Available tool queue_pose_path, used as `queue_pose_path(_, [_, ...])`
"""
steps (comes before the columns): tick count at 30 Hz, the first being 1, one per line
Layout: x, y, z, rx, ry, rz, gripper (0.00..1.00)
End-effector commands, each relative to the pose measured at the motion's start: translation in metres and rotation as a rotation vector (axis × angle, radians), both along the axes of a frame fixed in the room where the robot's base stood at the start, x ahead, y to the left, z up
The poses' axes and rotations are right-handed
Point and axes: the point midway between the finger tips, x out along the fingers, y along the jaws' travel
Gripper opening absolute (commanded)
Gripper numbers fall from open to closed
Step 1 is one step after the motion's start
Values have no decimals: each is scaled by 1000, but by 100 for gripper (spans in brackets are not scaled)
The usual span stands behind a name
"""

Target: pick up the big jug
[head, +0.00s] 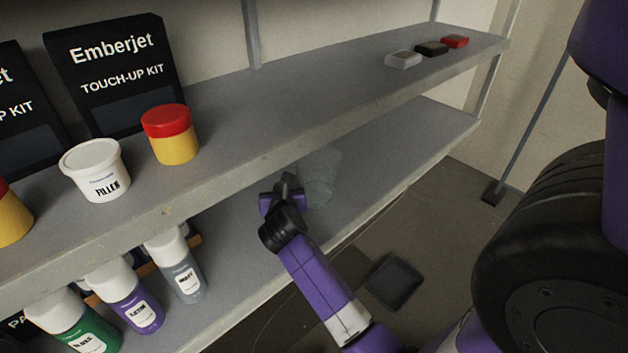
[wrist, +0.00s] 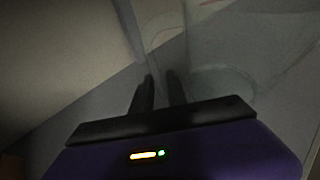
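The big jug (head: 321,178) is a pale, see-through vessel on the lower shelf, in shadow under the upper shelf. In the wrist view the jug (wrist: 225,50) fills the upper right, with its round base faintly visible. My gripper (head: 288,184) reaches in over the lower shelf, at the jug's left side. In the wrist view the two dark fingers of my gripper (wrist: 160,78) stand a narrow gap apart, close to the jug's left edge.
The upper shelf (head: 265,118) overhangs my gripper. It bears a filler tub (head: 95,172), a red-lidded pot (head: 170,135), touch-up kit boxes (head: 112,70) and small blocks (head: 431,48). Several bottles (head: 182,275) stand at the lower shelf's left. The lower shelf's right end (head: 430,130) is clear.

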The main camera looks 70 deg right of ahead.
Motion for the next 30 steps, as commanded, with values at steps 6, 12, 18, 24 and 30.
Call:
queue_pose_path(6, [0, 0, 0, 0, 0, 0, 0])
queue_pose_path(12, [0, 0, 0, 0, 0, 0, 0])
queue_pose_path(18, [0, 0, 0, 0, 0, 0, 0])
queue_pose_path(24, [0, 0, 0, 0, 0, 0, 0])
queue_pose_path(30, [0, 0, 0, 0, 0, 0, 0])
